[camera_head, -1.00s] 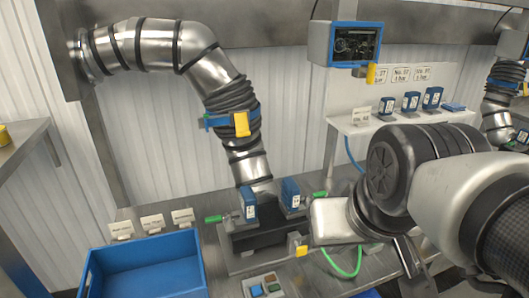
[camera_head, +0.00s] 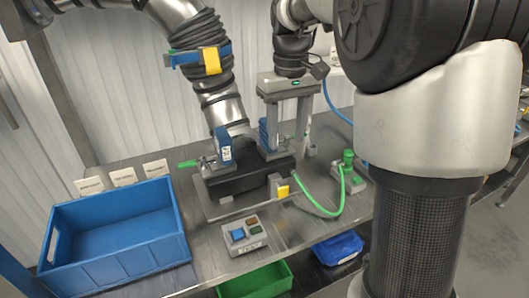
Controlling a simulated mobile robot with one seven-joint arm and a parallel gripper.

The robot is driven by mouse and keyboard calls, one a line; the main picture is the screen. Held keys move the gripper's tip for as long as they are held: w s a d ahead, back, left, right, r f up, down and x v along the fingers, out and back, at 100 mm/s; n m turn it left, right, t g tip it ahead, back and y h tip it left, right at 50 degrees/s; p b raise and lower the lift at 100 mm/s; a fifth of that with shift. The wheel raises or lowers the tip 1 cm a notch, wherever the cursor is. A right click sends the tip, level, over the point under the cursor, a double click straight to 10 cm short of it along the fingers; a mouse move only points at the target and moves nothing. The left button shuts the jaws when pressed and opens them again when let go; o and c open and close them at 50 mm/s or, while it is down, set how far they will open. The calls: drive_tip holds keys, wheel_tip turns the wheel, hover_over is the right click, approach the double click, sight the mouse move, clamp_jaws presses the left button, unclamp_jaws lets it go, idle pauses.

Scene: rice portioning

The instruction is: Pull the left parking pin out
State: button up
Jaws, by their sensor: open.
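The left parking pin (camera_head: 187,163) has a green handle. It lies level at the left side of the black block fixture (camera_head: 235,180), beside the left blue labelled block (camera_head: 223,146), and appears to be seated in the fixture. My gripper (camera_head: 286,138) points down over the right part of the fixture, to the right of the left pin and apart from it. It is open. The right blue block (camera_head: 264,135) shows partly behind my left finger; whether the fingers touch it I cannot tell. The right pin is mostly hidden behind my gripper.
A blue bin (camera_head: 62,216) stands at the left, with small cards (camera_head: 123,177) behind it. A button box (camera_head: 243,236) sits in front of the fixture. A green hose (camera_head: 333,213) loops at the right. A steel duct (camera_head: 214,92) hangs above the left block.

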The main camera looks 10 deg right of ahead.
sight(283, 187)
wheel_tip(283, 187, down, 18)
drive_tip(key=b, duration=0.3)
drive_tip(key=shift+r, duration=0.25)
